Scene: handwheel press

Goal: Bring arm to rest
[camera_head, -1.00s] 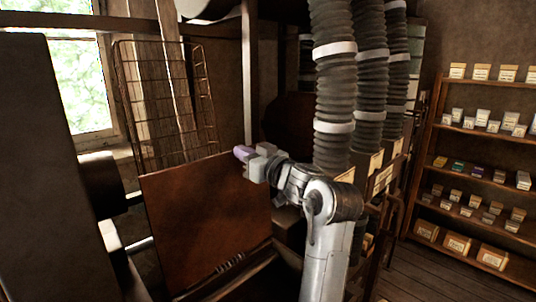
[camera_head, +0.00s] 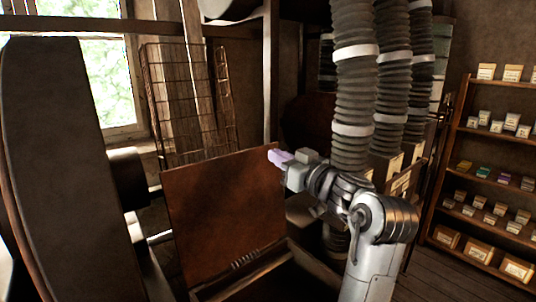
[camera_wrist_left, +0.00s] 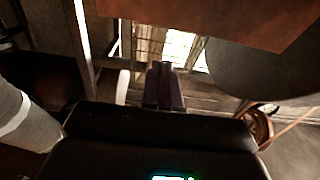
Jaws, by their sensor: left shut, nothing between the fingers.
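My left arm rises from the lower right in the head view. Its gripper (camera_head: 276,156) has pale purple fingertips, shut with nothing between them, pointing left. It shows in front of the upper right corner of a reddish-brown panel (camera_head: 215,205); I cannot tell the gap. In the left wrist view the dark fingers (camera_wrist_left: 163,82) are together and empty. My right gripper is not in view.
A large dark rounded body (camera_head: 55,150) fills the left side. A wire rack (camera_head: 180,100) stands by the window. Thick ribbed hoses (camera_head: 355,90) hang behind the arm. A shelf with small boxes (camera_head: 505,175) stands at the right. Bare floor shows below it.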

